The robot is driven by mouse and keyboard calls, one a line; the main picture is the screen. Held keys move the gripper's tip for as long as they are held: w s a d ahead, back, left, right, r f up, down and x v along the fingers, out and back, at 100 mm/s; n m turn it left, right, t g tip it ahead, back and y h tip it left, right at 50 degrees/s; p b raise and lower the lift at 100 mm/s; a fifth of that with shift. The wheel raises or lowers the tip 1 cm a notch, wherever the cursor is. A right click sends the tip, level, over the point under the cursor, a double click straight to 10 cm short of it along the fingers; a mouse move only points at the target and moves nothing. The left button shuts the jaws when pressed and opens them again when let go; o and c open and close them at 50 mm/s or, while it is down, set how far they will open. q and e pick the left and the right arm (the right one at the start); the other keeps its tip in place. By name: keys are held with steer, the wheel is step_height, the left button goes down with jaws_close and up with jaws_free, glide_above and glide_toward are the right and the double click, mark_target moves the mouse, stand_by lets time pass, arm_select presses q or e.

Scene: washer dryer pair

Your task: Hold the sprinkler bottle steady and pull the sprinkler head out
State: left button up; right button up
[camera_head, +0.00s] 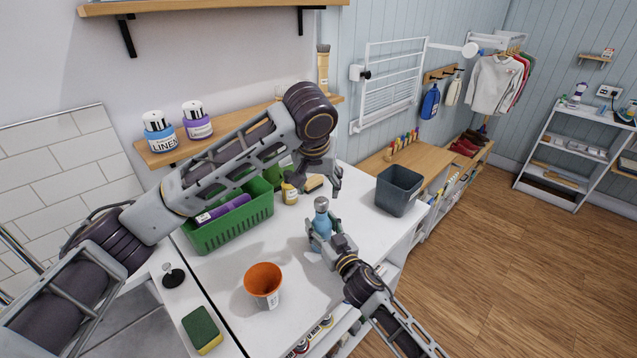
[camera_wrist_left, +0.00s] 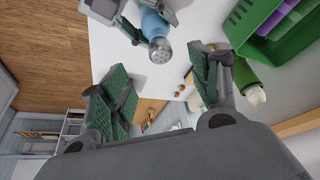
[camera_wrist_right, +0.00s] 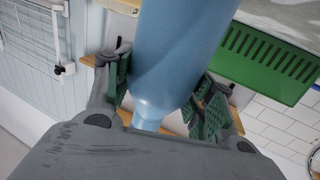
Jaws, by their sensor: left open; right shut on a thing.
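The blue sprinkler bottle (camera_head: 323,224) stands on the white counter with its grey sprinkler head (camera_head: 321,204) on top. In the left wrist view the perforated head (camera_wrist_left: 160,50) points toward the camera. My right gripper (camera_head: 322,238) is shut on the bottle's body from the front right. In the right wrist view the blue bottle (camera_wrist_right: 178,50) fills the space between the fingers (camera_wrist_right: 165,95). My left gripper (camera_head: 334,184) is open and empty above the bottle, apart from the head. In the left wrist view its fingers (camera_wrist_left: 160,95) are spread wide.
A green basket (camera_head: 230,231) with a purple bottle stands left. An orange cup (camera_head: 263,281) stands in front, a dark grey bin (camera_head: 398,190) to the right. The counter between cup and bin is mostly clear.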

mark_target(321, 202)
arm_select(q)
steer(key=shift+f, duration=0.1)
steer(key=shift+x, duration=5.9)
steer(key=shift+d, duration=0.1)
steer(key=c, duration=1.2)
steer(key=shift+c, duration=0.2)
steer(key=shift+r, duration=0.2)
steer(key=shift+r, duration=4.4)
